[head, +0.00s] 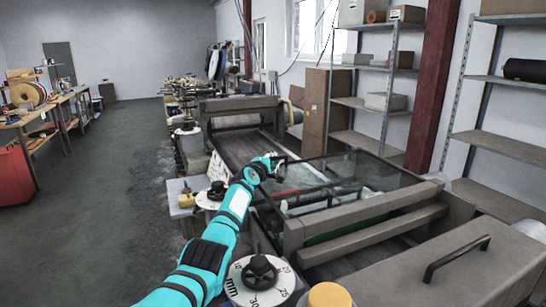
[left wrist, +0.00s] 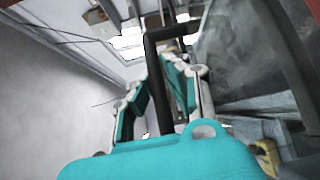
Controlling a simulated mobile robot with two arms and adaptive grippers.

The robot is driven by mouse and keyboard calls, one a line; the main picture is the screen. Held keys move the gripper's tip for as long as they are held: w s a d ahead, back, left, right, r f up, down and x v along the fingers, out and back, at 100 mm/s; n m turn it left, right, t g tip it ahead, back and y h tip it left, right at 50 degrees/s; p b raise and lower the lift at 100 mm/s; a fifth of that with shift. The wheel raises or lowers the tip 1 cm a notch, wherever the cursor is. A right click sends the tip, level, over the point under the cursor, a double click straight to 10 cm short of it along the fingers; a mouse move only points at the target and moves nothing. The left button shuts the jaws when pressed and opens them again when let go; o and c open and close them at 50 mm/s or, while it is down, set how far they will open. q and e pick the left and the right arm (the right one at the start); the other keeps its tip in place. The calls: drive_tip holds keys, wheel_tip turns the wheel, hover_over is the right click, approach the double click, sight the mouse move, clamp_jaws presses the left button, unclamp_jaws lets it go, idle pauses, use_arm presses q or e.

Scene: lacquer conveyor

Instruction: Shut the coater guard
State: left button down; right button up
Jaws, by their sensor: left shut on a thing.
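The coater guard (head: 380,178) is a clear panel in a thin dark frame, over the coater behind its thick grey front beam (head: 365,207). Rollers and a reddish part show through it. I cannot tell exactly how far it is tilted. My left gripper (head: 274,163) is at the guard's far left corner. In the left wrist view its teal fingers (left wrist: 163,88) are shut around a black bar-shaped handle (left wrist: 154,60), which bends to the right at its top. Where the handle joins the guard is hidden by the gripper in the head view. My right gripper is not in view.
A grey cover with a black handle (head: 456,259) lies front right. A dial (head: 260,275) and a yellow-orange knob (head: 329,296) stand at the front. The conveyor (head: 240,148) runs back beyond the guard. Shelves (head: 372,105) stand at right; floor (head: 110,220) at left is free.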

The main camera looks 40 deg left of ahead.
use_arm(q)
drive_tip(key=shift+f, duration=0.65)
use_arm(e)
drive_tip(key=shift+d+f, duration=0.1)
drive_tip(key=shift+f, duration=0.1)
use_arm(q)
drive_tip(key=shift+d+f, duration=0.1)
drive_tip(key=shift+f, duration=0.1)
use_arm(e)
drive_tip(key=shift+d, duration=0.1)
use_arm(q)
drive_tip(key=c, duration=1.6)
unclamp_jaws()
drive_tip(key=shift+c, duration=0.2)
drive_tip(key=shift+o, duration=0.2)
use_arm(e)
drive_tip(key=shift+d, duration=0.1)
use_arm(q)
drive_tip(key=shift+s+d+f, duration=0.1)
drive_tip(key=shift+s, duration=0.1)
drive_tip(key=shift+v, duration=0.85)
drive_tip(key=v, duration=0.6)
drive_tip(key=r+v, duration=0.1)
drive_tip(key=v, duration=0.2)
drive_tip(key=shift+s+d+r, duration=0.1)
drive_tip(key=shift+s+r, duration=0.2)
drive_tip(key=shift+s, duration=0.15)
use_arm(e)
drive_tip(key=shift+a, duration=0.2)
